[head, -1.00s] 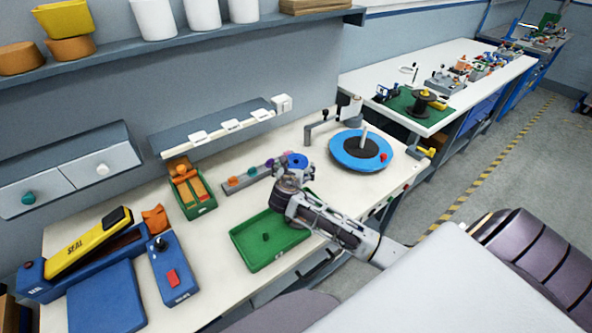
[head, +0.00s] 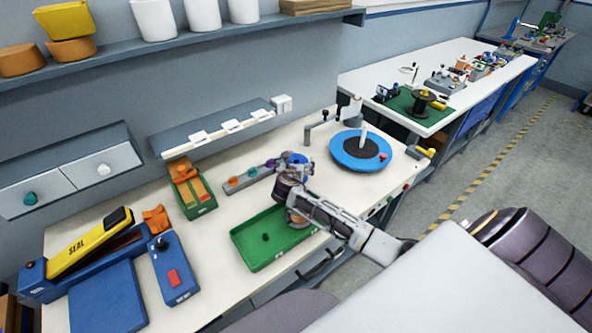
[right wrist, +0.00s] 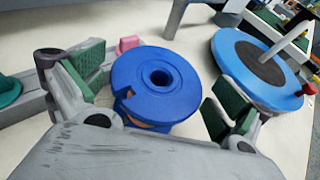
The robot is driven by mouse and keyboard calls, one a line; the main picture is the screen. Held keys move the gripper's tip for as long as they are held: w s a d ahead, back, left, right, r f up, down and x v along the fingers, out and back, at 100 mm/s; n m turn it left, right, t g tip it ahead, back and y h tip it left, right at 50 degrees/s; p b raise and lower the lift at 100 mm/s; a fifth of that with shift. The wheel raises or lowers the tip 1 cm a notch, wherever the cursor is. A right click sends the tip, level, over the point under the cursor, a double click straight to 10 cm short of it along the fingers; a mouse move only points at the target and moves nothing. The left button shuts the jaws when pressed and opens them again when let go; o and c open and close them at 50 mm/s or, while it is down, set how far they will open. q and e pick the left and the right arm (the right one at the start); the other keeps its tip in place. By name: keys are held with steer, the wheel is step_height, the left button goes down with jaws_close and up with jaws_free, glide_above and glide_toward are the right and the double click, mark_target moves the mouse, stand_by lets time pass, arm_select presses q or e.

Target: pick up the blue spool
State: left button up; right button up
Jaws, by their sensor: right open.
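The blue spool (right wrist: 155,82) stands on the bench in the right wrist view, with a hole in its round top and an orange band below. It lies between the two green-padded fingers of my right gripper (right wrist: 155,88), which is open and not seen to touch it. In the head view the blue spool (head: 297,159) shows just beyond my right gripper (head: 285,178), partly hidden by it. My left gripper is not in view.
A blue turntable disc (head: 360,151) with an upright post stands to the right. A green tray (head: 262,243) lies under and left of my right arm. A grey strip with coloured pegs (head: 245,178) lies left of the spool.

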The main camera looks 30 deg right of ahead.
stand_by(0.3)
steer(key=c, duration=1.3)
steer(key=shift+r, duration=0.1)
steer(key=shift+c, duration=0.4)
steer(key=shift+r, duration=0.1)
step_height(320, 180, up, 10)
